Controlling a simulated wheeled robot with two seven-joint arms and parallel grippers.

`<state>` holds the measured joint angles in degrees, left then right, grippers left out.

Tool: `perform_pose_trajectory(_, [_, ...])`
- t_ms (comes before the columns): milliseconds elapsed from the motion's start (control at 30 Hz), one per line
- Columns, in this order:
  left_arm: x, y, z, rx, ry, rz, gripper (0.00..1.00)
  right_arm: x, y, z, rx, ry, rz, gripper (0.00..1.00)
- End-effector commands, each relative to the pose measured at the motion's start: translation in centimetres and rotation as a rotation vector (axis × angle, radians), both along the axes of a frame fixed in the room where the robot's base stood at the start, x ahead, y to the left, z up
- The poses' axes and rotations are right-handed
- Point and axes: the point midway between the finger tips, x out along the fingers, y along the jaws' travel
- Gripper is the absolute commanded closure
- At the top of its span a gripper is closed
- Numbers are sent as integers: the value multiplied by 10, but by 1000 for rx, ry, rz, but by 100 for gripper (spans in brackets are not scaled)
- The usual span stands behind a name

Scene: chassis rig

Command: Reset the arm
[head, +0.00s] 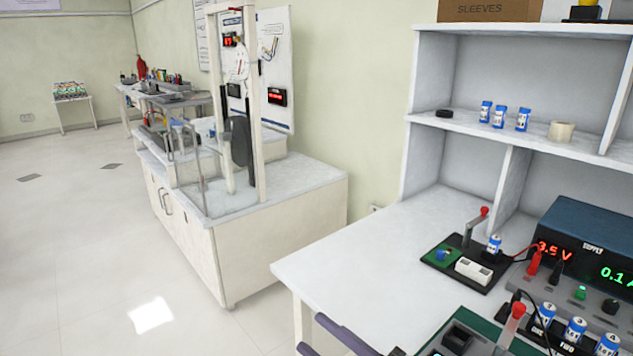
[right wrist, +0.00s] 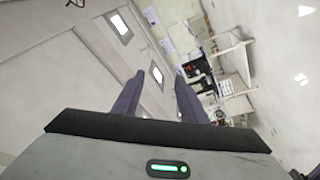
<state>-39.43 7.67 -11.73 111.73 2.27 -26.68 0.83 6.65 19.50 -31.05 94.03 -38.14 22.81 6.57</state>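My right gripper (head: 309,331) shows at the bottom of the head view, just in front of the white workbench's near left edge. Only its purple fingers are in the picture. In the right wrist view the two fingers of the right gripper (right wrist: 166,74) stand apart with nothing between them, so it is open and empty. The wrist view is tilted and shows the room beyond the fingers. My left gripper is in neither view.
The white workbench (head: 345,250) carries a black board (head: 465,263) with a red-knobbed lever, a blue power supply (head: 590,245) and several blue-and-white cells. A shelf (head: 480,120) rises behind. A white cabinet (head: 255,235) stands left; open floor (head: 80,250) lies beyond.

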Motion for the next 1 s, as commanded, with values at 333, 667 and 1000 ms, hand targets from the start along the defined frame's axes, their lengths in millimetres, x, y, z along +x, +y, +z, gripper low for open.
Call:
perform_pose_trajectory(333, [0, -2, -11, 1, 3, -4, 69, -96, -118, -196, 325, 906, -600, 61])
perform_pose_trajectory(667, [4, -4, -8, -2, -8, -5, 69, -204, -145, -272, 381, 1332, -786, 61])
perform_pose_trajectory(1000, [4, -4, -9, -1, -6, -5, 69, -209, -146, -275, 382, 1351, -792, 61])
